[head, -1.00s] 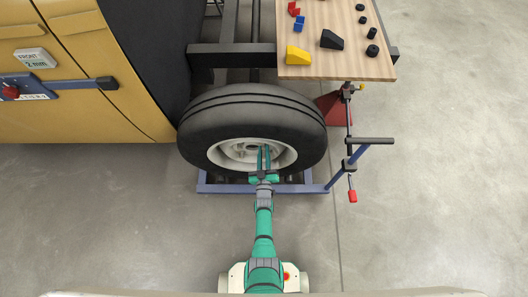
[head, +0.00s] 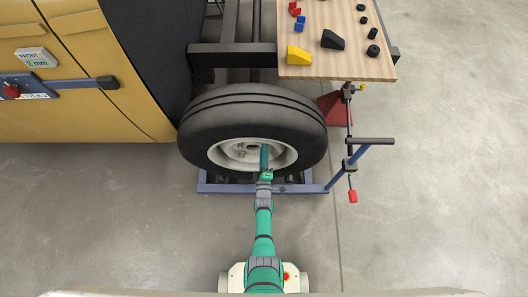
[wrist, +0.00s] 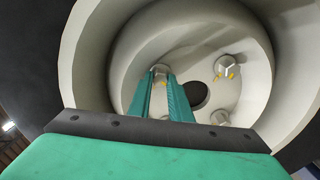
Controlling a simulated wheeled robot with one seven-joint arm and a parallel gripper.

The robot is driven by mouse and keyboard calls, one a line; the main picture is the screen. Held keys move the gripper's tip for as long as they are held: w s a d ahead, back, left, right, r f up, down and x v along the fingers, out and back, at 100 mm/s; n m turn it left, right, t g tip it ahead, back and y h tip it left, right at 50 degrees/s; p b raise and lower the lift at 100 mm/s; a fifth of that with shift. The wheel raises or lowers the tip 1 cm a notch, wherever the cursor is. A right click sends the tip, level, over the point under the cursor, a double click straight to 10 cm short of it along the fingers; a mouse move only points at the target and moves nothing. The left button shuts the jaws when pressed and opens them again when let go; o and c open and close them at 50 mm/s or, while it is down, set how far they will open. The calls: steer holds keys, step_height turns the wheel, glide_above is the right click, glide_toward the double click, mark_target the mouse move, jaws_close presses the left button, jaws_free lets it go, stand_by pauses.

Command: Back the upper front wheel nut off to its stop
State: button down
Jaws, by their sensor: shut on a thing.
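The front wheel (head: 200,140), a black tyre around a pale rim (head: 226,160), stands upright in the head view. My gripper (head: 264,148) reaches into the right part of its dished rim. In the wrist view its teal fingers (wrist: 160,76) are shut around a wheel nut (wrist: 160,68), which they partly cover. A second nut (wrist: 228,64) with yellow marks sits to the right. A third (wrist: 219,117) sits below it. A dark centre hole (wrist: 197,95) lies between them. I cannot tell how far the held nut is backed off.
A blue frame (head: 232,188) surrounds the wheel's foot. A stand with a dark bar (head: 370,141) is close at the right. A wooden table (head: 310,72) with coloured blocks stands behind it. A yellow body panel (head: 80,125) is at the left. The floor at right is clear.

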steer(key=shift+d+f+n, duration=0.1)
steer(key=shift+f+n, duration=0.05)
steer(key=shift+n, duration=4.75)
steer(key=c, duration=1.6)
jaws_free()
steer(key=s, duration=1.1)
